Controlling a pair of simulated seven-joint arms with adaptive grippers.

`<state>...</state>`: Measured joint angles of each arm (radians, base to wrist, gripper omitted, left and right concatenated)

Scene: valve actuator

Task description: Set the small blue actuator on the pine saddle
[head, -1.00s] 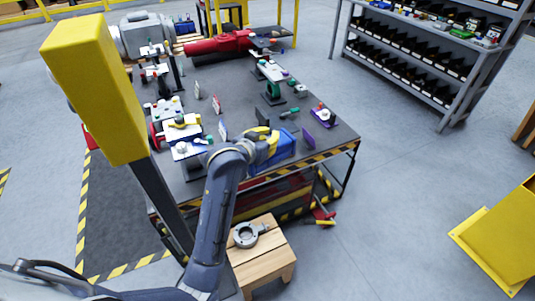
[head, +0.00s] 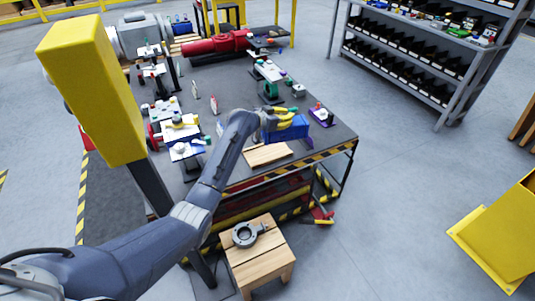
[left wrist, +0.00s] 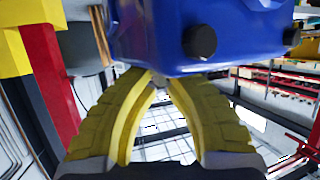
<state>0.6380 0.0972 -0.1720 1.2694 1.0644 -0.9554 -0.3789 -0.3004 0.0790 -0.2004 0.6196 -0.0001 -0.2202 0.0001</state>
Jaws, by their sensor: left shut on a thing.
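The small blue actuator (head: 290,131) is in my left gripper (head: 283,117), over the right part of the dark worktable in the head view. The yellow fingers are shut on it. In the left wrist view the actuator (left wrist: 200,35) fills the top, with dark round knobs, and the curved yellow fingers (left wrist: 160,80) come together at its edge. A flat pale wooden piece, which looks like the pine saddle (head: 267,155), lies bare near the table's front edge, just below and left of the actuator in the picture. My right gripper is not seen.
A low wooden stool (head: 262,273) with a grey ring-shaped valve (head: 246,235) stands on the floor in front of the table (head: 225,178). Small parts and stands crowd the table's left and back. A purple-based part (head: 321,116) sits right of the actuator.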

